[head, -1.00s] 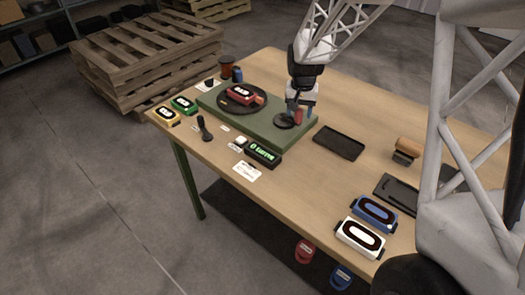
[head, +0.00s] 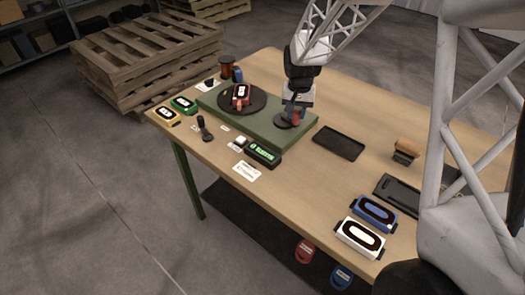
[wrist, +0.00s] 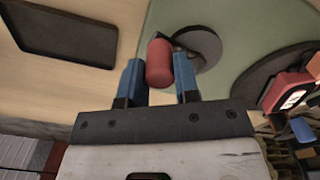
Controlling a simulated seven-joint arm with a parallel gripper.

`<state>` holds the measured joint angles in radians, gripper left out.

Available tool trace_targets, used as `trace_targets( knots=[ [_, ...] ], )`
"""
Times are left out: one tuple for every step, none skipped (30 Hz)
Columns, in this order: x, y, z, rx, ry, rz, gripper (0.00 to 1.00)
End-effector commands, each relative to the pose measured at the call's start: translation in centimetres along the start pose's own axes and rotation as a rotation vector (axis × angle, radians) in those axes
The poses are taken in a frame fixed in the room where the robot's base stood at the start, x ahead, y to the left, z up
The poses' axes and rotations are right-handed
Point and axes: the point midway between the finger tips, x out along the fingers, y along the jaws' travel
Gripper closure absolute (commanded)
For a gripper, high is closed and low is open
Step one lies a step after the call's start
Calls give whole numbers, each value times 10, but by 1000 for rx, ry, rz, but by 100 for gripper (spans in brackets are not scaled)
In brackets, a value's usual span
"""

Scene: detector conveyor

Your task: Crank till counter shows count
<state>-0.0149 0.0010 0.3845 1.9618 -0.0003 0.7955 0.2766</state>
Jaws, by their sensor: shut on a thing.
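My gripper (head: 295,112) is shut on the red crank handle (wrist: 159,62), with one blue finger on each side of it in the wrist view. The handle stands on a dark round crank disc (wrist: 196,45) at the right end of the green base (head: 270,127). A dark turntable (head: 258,106) on the base's left part carries a red cased device (head: 241,94). The counter (head: 263,153) is a black box with a lit green display at the base's front edge. Its reading is too small to make out.
A black tray (head: 339,142) lies right of the base. Blue (head: 375,212) and white (head: 359,238) devices lie at the front right, green (head: 184,104) and yellow (head: 166,115) ones at the left. A black upright handle (head: 205,129) stands before the base.

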Motion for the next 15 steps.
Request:
trace_targets(
  knots=[
    [0, -3, 3, -1, 1, -1, 86],
    [0, -4, 4, -1, 1, -1, 86],
    [0, -6, 6, 0, 1, -1, 86],
    [0, -6, 6, 0, 1, -1, 86],
    [0, -7, 7, 0, 1, -1, 86],
    [0, -7, 8, 0, 1, 0, 86],
    [0, -8, 8, 1, 1, 0, 86],
    [0, -8, 8, 1, 1, 0, 86],
    [0, -8, 8, 1, 1, 0, 86],
    [0, -7, 8, 1, 1, 0, 86],
    [0, -7, 8, 1, 1, 0, 86],
    [0, -7, 8, 1, 1, 0, 86],
    [0, -7, 8, 1, 1, 0, 86],
    [0, -7, 8, 1, 1, 0, 86],
    [0, -8, 8, 1, 1, 0, 86]
  ],
)
